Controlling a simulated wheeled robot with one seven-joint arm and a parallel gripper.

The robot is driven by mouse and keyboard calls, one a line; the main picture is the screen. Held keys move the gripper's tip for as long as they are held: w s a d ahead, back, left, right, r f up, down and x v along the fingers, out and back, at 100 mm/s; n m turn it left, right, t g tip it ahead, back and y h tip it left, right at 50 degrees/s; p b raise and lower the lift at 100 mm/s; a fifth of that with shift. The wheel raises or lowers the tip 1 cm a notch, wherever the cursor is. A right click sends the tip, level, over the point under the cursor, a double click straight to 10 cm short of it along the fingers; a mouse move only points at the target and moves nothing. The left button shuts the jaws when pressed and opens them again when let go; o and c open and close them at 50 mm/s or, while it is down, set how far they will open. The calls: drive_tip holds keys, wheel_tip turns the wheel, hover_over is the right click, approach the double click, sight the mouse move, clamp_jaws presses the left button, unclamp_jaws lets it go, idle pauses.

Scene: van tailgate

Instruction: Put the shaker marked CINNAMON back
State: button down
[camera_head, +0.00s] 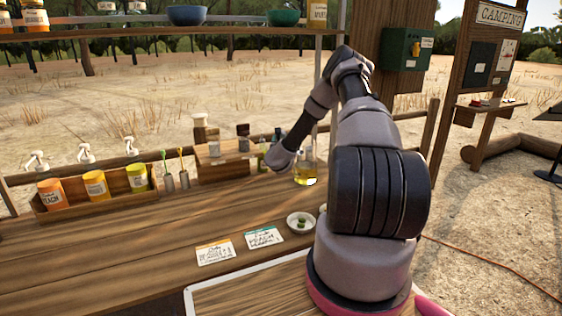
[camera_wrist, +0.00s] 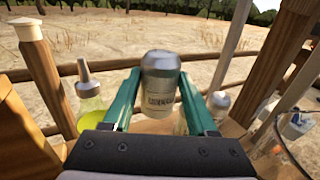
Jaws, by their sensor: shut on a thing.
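In the wrist view, a shaker (camera_wrist: 158,88) with a silver-grey top and a pale label stands roughly upright between the teal fingers of my gripper (camera_wrist: 160,76). The lettering is small and blurred but looks like CINNAMON. My gripper is shut on it. In the head view, my wrist is low beside the small wooden spice rack (camera_head: 222,170); the fingers and held shaker are not clear there. Small containers stand on the rack.
A bottle with yellow-green liquid (camera_wrist: 90,108) is close left of my fingers; a silver-topped container (camera_wrist: 219,100) is close right. A glass jar of yellow liquid (camera_head: 306,173), a white dish (camera_head: 300,222) and two cards (camera_head: 264,237) are on the counter.

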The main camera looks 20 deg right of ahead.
wheel_tip(320, 180, down, 10)
drive_tip(key=shift+r, duration=0.2)
drive_tip(key=shift+f, duration=0.1)
drive_tip(key=shift+c, duration=1)
unclamp_jaws()
drive_tip(key=shift+s+a, duration=0.15)
drive_tip(key=shift+s, duration=0.15)
drive_tip(key=v, duration=1.1)
drive_tip(key=shift+s+a, duration=0.1)
drive_tip(key=shift+s, duration=0.1)
